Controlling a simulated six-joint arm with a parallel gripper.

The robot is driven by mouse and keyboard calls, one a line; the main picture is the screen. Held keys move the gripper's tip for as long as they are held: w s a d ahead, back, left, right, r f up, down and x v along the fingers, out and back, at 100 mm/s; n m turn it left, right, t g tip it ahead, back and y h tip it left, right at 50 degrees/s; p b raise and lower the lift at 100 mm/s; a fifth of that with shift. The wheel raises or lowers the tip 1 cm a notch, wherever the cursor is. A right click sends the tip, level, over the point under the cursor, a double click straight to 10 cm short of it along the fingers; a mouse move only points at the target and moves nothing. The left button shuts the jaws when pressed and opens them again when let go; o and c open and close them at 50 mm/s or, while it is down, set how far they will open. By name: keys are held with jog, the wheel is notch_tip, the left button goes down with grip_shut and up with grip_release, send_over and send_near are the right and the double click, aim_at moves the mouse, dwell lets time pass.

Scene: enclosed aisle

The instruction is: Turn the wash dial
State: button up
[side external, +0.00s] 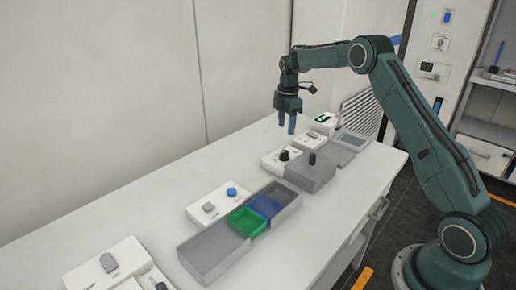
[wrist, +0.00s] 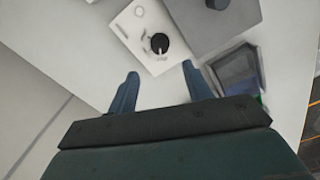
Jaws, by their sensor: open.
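A round black dial (side external: 284,155) sits on a white panel box (side external: 270,164) on the bench; its label is too small to read, so I cannot confirm that it is the wash dial. In the wrist view the black dial (wrist: 160,43) shows with a pale pointer mark, on the white panel (wrist: 140,30). My gripper (side external: 286,130) is open and empty, pointing down above the bench near this panel. In the wrist view the dial lies just beyond the gap between the fingertips (wrist: 160,72), apart from both.
A grey box (side external: 312,174) with a dark upright knob stands right beside the panel. A grey tray (side external: 212,250) with green and blue bins (side external: 247,221) lies nearer the camera. Other control boxes (side external: 213,206) stand along the bench. The wall borders its back; bare bench lies between.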

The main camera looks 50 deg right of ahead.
aim_at(285, 152)
notch_tip(285, 152, down, 10)
jog(key=shift+f, duration=0.15)
dwell(0.4)
jog(key=c, duration=1)
jog(key=shift+o, duration=0.2)
